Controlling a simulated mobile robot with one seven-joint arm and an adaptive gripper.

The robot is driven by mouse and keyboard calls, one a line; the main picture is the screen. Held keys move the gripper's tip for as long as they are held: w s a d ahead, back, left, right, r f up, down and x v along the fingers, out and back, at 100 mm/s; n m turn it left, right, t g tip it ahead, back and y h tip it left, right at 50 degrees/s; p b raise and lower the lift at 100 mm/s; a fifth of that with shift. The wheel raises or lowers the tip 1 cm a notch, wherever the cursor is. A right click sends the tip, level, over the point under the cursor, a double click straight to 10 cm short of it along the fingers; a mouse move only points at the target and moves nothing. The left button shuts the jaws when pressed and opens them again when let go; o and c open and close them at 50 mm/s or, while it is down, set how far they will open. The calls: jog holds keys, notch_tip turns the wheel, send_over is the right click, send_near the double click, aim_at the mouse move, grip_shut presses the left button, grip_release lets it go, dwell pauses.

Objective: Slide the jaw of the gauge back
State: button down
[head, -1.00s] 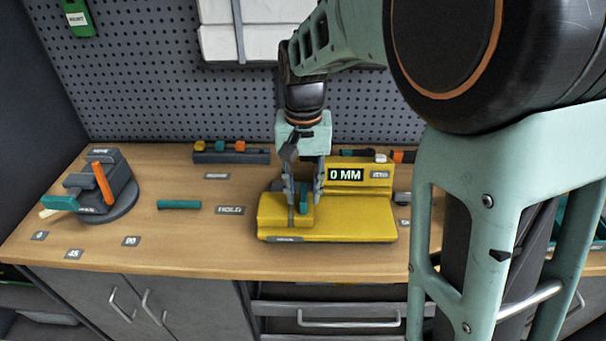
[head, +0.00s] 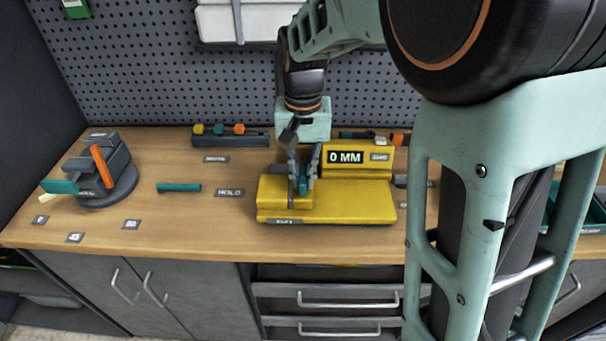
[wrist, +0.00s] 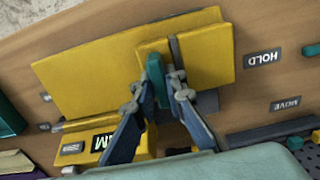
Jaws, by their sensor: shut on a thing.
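The yellow gauge (head: 350,206) lies on the wooden bench, its upright display (head: 345,157) reading 0 MM. Its jaw, a raised yellow block (head: 272,192), sits at the left end of the bed in the head view. The jaw carries a teal grip (wrist: 155,72). My gripper (head: 303,186) reaches down from above, its two fingers shut on this teal grip. In the wrist view my gripper (wrist: 158,88) has a finger on each side of the grip, and the jaw (wrist: 207,58) is beyond it. The fingers hide part of the grip.
A HOLD label (head: 230,192) and a teal bar (head: 179,187) lie left of the gauge. A grey swivel vise (head: 105,175) with an orange lever stands farther left. A dark rack (head: 230,136) stands behind. The gauge bed right of the jaw is clear.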

jog(key=d, duration=1)
jog(key=shift+s+d, duration=0.15)
jog(key=shift+d, duration=0.05)
jog(key=c, duration=2)
grip_release()
jog(key=shift+d, duration=0.15)
jog(key=shift+o, duration=0.2)
jog(key=shift+r, duration=0.35)
notch_tip(320, 180, up, 11)
jog(key=shift+r, duration=0.2)
